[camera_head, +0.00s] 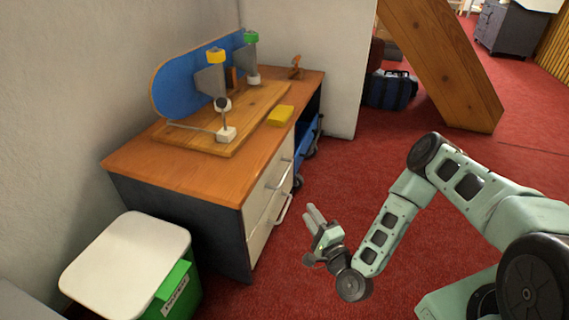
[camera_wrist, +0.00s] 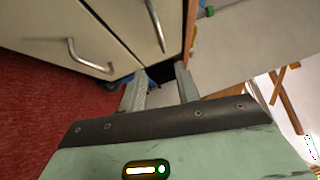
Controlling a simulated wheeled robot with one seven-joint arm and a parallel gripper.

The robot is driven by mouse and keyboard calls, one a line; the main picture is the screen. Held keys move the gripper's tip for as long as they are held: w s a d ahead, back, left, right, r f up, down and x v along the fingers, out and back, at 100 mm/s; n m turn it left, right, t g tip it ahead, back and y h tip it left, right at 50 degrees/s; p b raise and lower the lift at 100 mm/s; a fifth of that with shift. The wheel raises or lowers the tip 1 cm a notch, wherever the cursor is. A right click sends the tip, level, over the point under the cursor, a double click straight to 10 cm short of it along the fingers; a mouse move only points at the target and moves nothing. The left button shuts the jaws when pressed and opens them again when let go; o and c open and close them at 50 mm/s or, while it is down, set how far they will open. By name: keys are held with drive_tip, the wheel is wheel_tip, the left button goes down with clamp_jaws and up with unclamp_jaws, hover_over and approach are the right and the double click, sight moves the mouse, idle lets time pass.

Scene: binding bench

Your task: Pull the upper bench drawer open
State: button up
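The bench has two cream drawer fronts, and both look flush with its dark side. The upper drawer (camera_head: 262,198) has a metal bar handle (camera_head: 281,175); in the wrist view this handle (camera_wrist: 157,25) is at the top. The lower drawer (camera_head: 259,240) has a similar handle (camera_head: 285,210), also in the wrist view (camera_wrist: 90,59). My gripper (camera_head: 309,212) is to the right of the drawer fronts, apart from both handles. In the wrist view its two fingers (camera_wrist: 160,83) are spread with nothing between them.
A green bin with a white lid (camera_head: 130,255) stands at the bench's near end. Red floor (camera_head: 350,180) is open in front of the drawers.

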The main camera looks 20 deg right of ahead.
sight(286, 172)
drive_tip(key=shift+w+a+r+b, duration=0.4)
drive_tip(key=shift+w+b, duration=0.8)
drive_tip(key=shift+w, duration=1.65)
drive_tip(key=shift+w+a+r+b, duration=0.35)
drive_tip(key=shift+w+b, duration=0.8)
drive_tip(key=shift+w, duration=1.7)
drive_tip(key=shift+w+a+r+b, duration=0.4)
drive_tip(key=shift+w+b, duration=0.8)
drive_tip(key=shift+w, duration=1.65)
clamp_jaws()
